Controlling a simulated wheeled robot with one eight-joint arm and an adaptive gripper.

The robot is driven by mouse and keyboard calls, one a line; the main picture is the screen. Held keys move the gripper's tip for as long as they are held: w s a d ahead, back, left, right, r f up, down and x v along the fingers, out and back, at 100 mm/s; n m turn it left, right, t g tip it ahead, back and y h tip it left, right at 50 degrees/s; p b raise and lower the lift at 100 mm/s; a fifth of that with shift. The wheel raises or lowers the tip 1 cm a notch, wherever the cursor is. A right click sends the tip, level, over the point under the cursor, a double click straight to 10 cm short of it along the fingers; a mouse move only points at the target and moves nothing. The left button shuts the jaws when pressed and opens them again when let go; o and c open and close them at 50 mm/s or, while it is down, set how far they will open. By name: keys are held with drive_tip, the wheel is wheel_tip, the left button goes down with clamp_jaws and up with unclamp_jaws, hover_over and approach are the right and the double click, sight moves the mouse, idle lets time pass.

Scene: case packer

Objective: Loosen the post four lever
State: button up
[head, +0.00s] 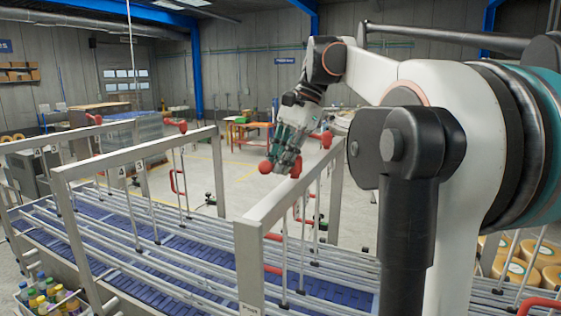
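My gripper (282,163), grey and teal, points down just above the far part of the nearest complete metal crossbar (262,208). A red ball knob (265,167) and another red piece (296,168) show at its fingertips. I cannot tell whether these belong to a lever or whether the fingers touch them. A red lever knob (327,138) shows just right of the gripper, near the far end of the crossbar. The finger gap is not clear.
A conveyor with a blue belt (190,247) and long metal guide rails runs below the frames. Other red levers (181,126) sit on the farther frames. A crate of bottles (48,300) is at lower left. Round yellowish items (515,270) are at right.

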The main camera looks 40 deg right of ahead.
drive_tip(key=shift+o, duration=1.4)
drive_tip(key=shift+a+r, duration=0.1)
drive_tip(key=shift+a, duration=0.25)
drive_tip(key=shift+d, duration=0.25)
drive_tip(key=shift+d+r, duration=0.1)
drive_tip(key=shift+r, duration=0.1)
drive_tip(key=v, duration=1.1)
drive_tip(key=shift+r, duration=0.2)
